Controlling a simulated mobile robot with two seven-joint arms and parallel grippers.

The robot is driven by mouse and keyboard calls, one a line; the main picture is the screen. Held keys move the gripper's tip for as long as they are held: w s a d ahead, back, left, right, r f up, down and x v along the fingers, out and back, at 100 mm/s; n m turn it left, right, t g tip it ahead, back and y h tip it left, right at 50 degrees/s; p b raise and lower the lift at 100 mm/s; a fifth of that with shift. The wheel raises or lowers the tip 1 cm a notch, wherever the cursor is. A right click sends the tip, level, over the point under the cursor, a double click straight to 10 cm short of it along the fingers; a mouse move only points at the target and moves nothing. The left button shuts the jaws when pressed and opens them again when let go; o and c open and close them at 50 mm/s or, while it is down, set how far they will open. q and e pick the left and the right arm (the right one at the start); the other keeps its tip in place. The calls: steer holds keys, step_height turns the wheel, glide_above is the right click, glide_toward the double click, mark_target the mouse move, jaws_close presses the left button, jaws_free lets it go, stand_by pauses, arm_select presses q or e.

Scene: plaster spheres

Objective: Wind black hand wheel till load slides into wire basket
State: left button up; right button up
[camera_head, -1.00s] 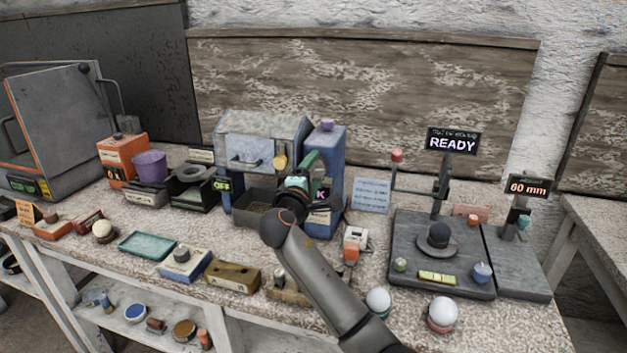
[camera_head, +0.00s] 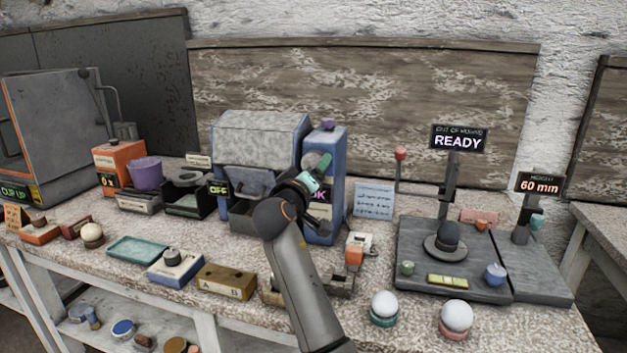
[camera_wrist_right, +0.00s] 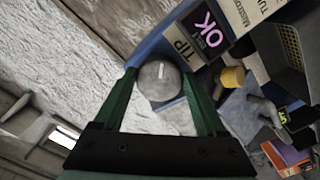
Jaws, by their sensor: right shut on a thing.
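The blue-sided machine with a grey hood (camera_head: 260,138) stands mid-bench. Its grey lip (camera_head: 252,183) tilts down at the front, above a dark basket (camera_head: 240,222) that my arm and the lip partly hide. My right gripper (camera_head: 318,170) is at the machine's blue column. In the right wrist view its green fingers (camera_wrist_right: 165,88) are closed around a round dark grey hand wheel (camera_wrist_right: 160,84) with a white mark, next to a TIP label (camera_wrist_right: 183,42). I cannot see the load. My left gripper is not in view.
A purple OK panel (camera_head: 320,197) is on the column. A purple bucket (camera_head: 146,174) and dark trays (camera_head: 188,200) stand to the left. A grey plate with gauges (camera_head: 415,245) lies to the right. White spheres (camera_head: 457,315) sit at the front edge.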

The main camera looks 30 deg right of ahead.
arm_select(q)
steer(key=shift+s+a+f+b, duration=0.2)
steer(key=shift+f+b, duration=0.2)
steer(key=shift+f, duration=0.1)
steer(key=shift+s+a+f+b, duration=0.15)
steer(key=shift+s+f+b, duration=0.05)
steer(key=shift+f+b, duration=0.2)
arm_select(e)
steer(key=shift+f+m, duration=0.15)
steer(key=shift+m, duration=0.95)
steer(key=o, duration=1.1)
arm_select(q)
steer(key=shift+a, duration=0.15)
arm_select(e)
steer(key=shift+a, duration=0.1)
